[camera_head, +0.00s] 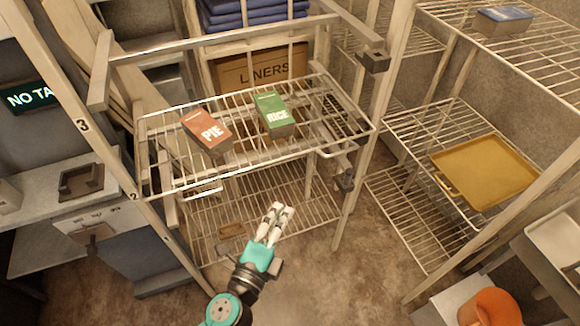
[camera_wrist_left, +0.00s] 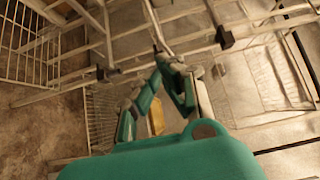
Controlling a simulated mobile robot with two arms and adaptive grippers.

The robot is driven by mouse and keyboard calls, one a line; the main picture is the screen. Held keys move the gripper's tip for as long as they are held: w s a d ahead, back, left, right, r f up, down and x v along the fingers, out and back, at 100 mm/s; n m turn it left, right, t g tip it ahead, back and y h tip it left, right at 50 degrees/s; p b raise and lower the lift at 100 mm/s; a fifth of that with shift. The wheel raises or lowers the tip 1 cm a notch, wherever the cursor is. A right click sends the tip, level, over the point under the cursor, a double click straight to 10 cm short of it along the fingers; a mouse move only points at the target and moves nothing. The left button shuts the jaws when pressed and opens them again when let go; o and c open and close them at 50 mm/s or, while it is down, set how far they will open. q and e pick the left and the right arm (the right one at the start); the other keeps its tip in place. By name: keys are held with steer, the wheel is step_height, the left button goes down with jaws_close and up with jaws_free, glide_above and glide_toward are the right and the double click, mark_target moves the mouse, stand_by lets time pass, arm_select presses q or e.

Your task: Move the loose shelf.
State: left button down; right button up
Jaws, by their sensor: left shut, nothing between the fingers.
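The wire shelf (camera_head: 245,153) sits between the posts of the pale rack in the head view. A red PIE box (camera_head: 207,131) and a green RICE box (camera_head: 274,113) lie on it. My left gripper (camera_head: 279,208) is shut and empty, below and in front of the shelf's front edge, apart from it in the picture. In the left wrist view its teal fingers (camera_wrist_left: 158,72) point toward wire bars and rack rails. Which of those bars belong to the shelf is hard to tell. My right gripper is not in view.
A lower wire shelf (camera_head: 305,202) lies beneath. A LINERS carton (camera_head: 262,69) stands behind. At right, another rack holds a yellow tray (camera_head: 487,168). An orange container (camera_head: 490,307) is at the lower right. Floor (camera_head: 345,285) shows clear in front of the rack.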

mark_target(278, 145)
arm_select(q)
steer(key=w+a+p+x, duration=0.1)
steer(key=a+p+x, duration=0.1)
steer(key=x, duration=1)
steer(key=shift+w+a, duration=0.2)
steer(key=shift+w, duration=0.15)
steer(key=shift+f, duration=0.1)
steer(key=w, duration=0.2)
steer(key=w+a, duration=0.1)
steer(key=w, duration=0.2)
steer(key=w+a+b, duration=0.1)
steer(key=w, duration=0.1)
steer(key=shift+w+a, duration=0.25)
steer(key=shift+w, duration=0.05)
steer(key=shift+w+a, duration=0.15)
steer(key=shift+w, duration=0.05)
